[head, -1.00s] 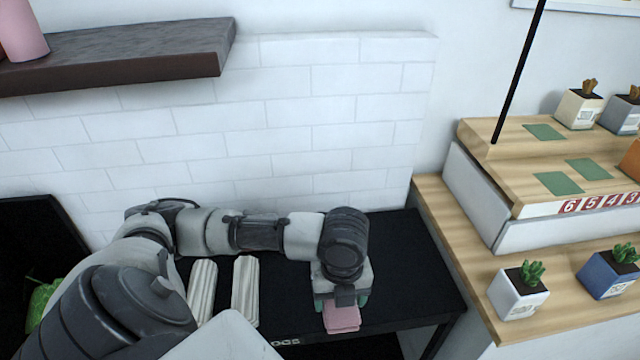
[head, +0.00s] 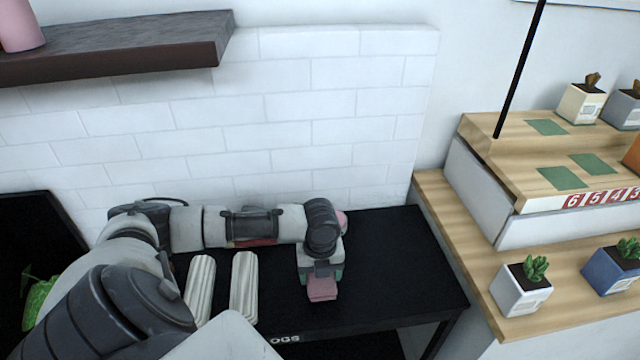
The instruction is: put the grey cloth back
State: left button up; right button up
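My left gripper (head: 321,274) is over the black table (head: 395,265), pointing down toward its front edge. A small pink folded cloth (head: 322,291) sits at its fingertips and has moved along with them, so it appears held. Whether it touches the tabletop is hard to tell. I cannot make out a clearly grey cloth; my arm and wrist hide part of the table. Two pale ribbed pieces (head: 201,288) (head: 244,286) lie side by side on the table, left of the gripper. My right gripper is out of view.
A wooden stepped stand with potted plants (head: 521,287) is at the right. A dark shelf (head: 120,48) hangs above left. The table's right part is clear.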

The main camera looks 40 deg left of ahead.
pick_arm(q)
jog(key=shift+f, duration=0.55)
jog(key=o, duration=0.8)
notch_tip(320, 180, up, 12)
jog(key=shift+r+p, duration=0.1)
jog(key=shift+p, duration=0.6)
